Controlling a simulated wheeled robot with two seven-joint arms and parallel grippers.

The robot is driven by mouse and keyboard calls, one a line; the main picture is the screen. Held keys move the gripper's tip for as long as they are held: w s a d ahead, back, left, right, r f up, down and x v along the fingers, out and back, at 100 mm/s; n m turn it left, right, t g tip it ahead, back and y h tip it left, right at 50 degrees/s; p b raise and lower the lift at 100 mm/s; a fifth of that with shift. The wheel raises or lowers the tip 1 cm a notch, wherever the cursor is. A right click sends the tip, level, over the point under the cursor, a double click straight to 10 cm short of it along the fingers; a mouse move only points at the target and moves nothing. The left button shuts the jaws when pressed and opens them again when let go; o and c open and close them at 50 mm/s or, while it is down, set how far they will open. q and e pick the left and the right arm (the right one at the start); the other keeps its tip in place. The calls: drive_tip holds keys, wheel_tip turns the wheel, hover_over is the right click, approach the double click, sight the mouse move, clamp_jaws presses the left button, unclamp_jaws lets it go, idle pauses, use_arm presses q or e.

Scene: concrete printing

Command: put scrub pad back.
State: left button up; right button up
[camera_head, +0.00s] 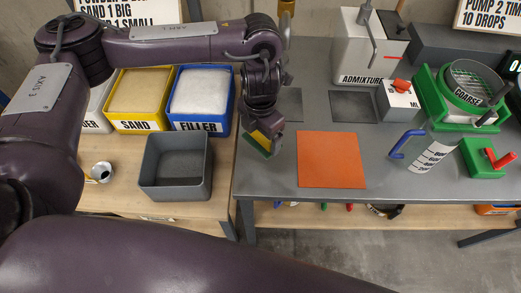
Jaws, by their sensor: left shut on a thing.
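My left gripper (266,126) points down over the left edge of the grey metal table, left of the orange mat. It is shut on the scrub pad (258,144), a small yellow and green block that hangs tilted below the fingers. The fingers hide part of the pad. I cannot tell whether the pad touches the table. My right gripper is not in view.
An orange mat (331,160) lies on the grey table (300,188). An empty grey bin (176,194), a yellow sand box (140,126) and a blue filler box (201,127) stand left. A measuring jug (430,157), green sieve stand (431,91) and admixture dispenser (364,58) stand right.

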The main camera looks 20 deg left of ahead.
sight(261, 145)
use_arm(q)
wheel_tip(261, 145, down, 5)
drive_tip(key=shift+f+b, duration=0.1)
drive_tip(key=shift+b, duration=0.2)
wheel_tip(261, 145, down, 3)
drive_tip(key=shift+r, duration=0.1)
drive_tip(key=shift+f, duration=0.3)
drive_tip(key=o, duration=0.8)
drive_tip(key=shift+c, duration=0.2)
drive_tip(key=shift+r, duration=0.2)
